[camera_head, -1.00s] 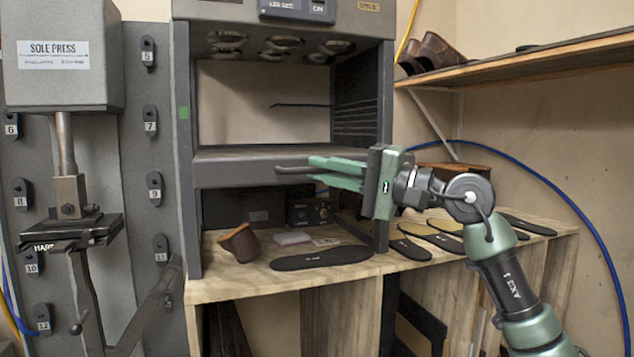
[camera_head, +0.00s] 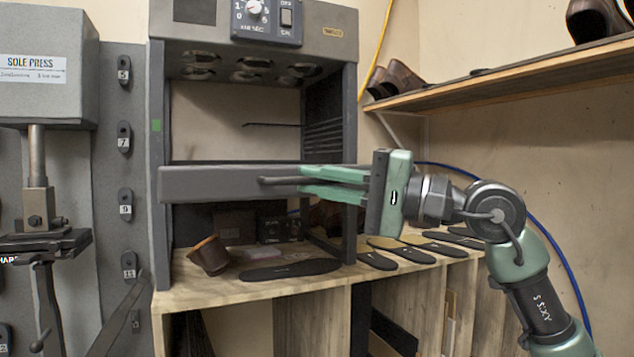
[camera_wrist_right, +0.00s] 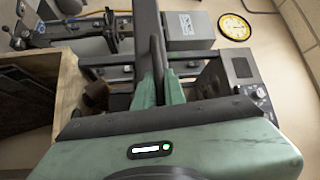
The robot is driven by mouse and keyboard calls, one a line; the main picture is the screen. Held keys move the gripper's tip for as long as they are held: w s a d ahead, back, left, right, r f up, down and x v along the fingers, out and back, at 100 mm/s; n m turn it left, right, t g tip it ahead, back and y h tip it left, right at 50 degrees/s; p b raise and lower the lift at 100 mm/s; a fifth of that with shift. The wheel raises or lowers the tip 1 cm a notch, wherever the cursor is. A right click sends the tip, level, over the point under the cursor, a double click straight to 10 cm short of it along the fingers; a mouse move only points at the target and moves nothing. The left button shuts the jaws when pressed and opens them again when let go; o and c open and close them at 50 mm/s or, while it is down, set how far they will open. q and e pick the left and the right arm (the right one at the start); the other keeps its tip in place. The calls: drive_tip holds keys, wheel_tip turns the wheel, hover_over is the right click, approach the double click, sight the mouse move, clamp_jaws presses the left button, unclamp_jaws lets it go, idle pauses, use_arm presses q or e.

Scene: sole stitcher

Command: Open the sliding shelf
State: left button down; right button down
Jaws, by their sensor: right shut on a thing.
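The sliding shelf (camera_head: 210,185) is a dark grey slab in the middle of a tall heater cabinet. Its front stands forward of the cabinet posts and overlaps them, so it is partly pulled out. A dark bar handle (camera_head: 272,181) sticks out on its front. My right gripper (camera_head: 303,181) comes from the right and is shut on the handle, its green fingers around the bar. In the right wrist view the handle (camera_wrist_right: 158,48) rises between the fingers (camera_wrist_right: 157,82), in front of the shelf (camera_wrist_right: 146,18). My left gripper is not in view.
Below the shelf, a wooden bench (camera_head: 215,288) holds a brown shoe piece (camera_head: 209,256) and black soles (camera_head: 290,270). A sole press (camera_head: 40,75) stands at left. A wooden wall shelf (camera_head: 500,80) with brown shoes is at upper right.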

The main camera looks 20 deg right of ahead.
drive_tip(key=c, duration=1.8)
unclamp_jaws()
drive_tip(key=shift+f, duration=0.1)
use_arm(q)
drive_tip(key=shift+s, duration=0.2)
use_arm(e)
drive_tip(key=shift+o, duration=0.2)
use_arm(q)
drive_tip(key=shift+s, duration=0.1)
